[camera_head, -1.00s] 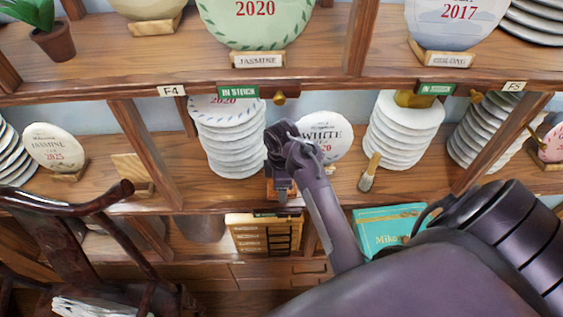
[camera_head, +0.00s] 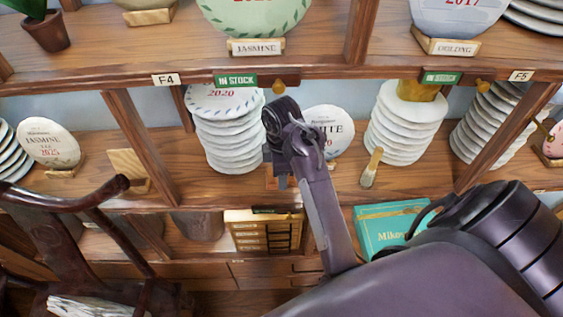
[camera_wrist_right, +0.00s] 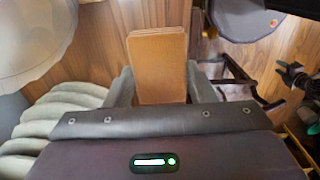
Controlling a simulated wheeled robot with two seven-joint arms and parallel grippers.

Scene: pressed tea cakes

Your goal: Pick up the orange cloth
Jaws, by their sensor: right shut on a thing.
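The orange cloth (camera_wrist_right: 158,65) is a folded, flat orange-brown rectangle in the right wrist view. It sits between the two fingers of my right gripper (camera_wrist_right: 158,87), which is shut on it. In the head view my right gripper (camera_head: 280,182) is at the middle shelf, in front of the gap between a stack of white tea cakes and an upright cake. Only a small orange-brown patch (camera_head: 271,181) shows beside the fingers there; the arm hides the rest. My left gripper is not in view.
A stack of white tea cakes (camera_head: 226,140) stands close left of the gripper, and an upright cake (camera_head: 335,130) close right. A brush (camera_head: 371,168) leans by another stack (camera_head: 402,125). A dark wooden chair (camera_head: 65,215) is at lower left. A shelf board (camera_head: 120,66) runs above.

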